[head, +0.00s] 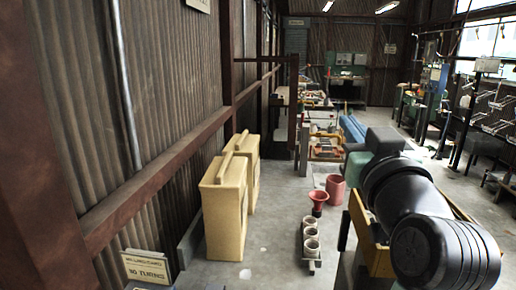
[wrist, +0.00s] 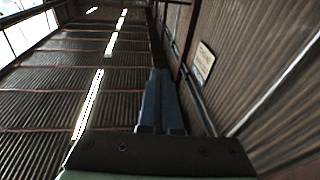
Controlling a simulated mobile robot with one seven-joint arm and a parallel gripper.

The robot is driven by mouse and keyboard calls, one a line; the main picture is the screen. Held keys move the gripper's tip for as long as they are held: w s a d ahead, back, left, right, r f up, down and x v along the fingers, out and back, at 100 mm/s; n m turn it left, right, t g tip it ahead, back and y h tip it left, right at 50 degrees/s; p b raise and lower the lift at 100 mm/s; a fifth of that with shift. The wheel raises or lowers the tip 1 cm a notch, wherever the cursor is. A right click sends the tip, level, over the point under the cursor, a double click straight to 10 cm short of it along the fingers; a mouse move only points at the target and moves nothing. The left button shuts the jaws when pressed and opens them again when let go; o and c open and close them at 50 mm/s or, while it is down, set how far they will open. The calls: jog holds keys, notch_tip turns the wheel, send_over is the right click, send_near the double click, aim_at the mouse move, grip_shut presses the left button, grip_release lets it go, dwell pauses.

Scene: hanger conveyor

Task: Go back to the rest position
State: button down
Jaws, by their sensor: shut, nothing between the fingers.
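My gripper (head: 347,120) shows in the head view beyond my black arm links, its blue fingers pointing away from me. In the wrist view my gripper (wrist: 160,73) has its two blue fingers side by side and together, with nothing held. Behind the fingers the wrist view shows the corrugated roof and a wall sign (wrist: 202,64). The fingers touch nothing that I can see. My arm hides part of the floor at the right.
Two yellow cabinets (head: 225,205) stand along the left wall. A red funnel-shaped pot (head: 317,201), a red bin (head: 335,188) and a row of small pots (head: 310,246) stand on the floor. Metal racks (head: 492,103) are at the right. Grey floor (head: 278,215) is open between cabinets and pots.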

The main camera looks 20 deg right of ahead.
jog(key=s+a+r+n+t+y, duration=0.1)
jog(key=a+r+t+y, duration=0.2)
jog(key=a, duration=0.7)
jog(key=a+r+n+t, duration=0.2)
jog(key=a+r, duration=0.3)
jog(key=a, duration=0.4)
jog(key=s+a+r+n+t+y, duration=0.1)
jog(key=s+a+r+t+y, duration=0.3)
jog(key=s+a, duration=0.4)
jog(key=a+r, duration=0.1)
jog(key=a, duration=0.3)
jog(key=shift+a+y, duration=0.15)
jog(key=shift+y, duration=0.25)
jog(key=shift+s, duration=0.1)
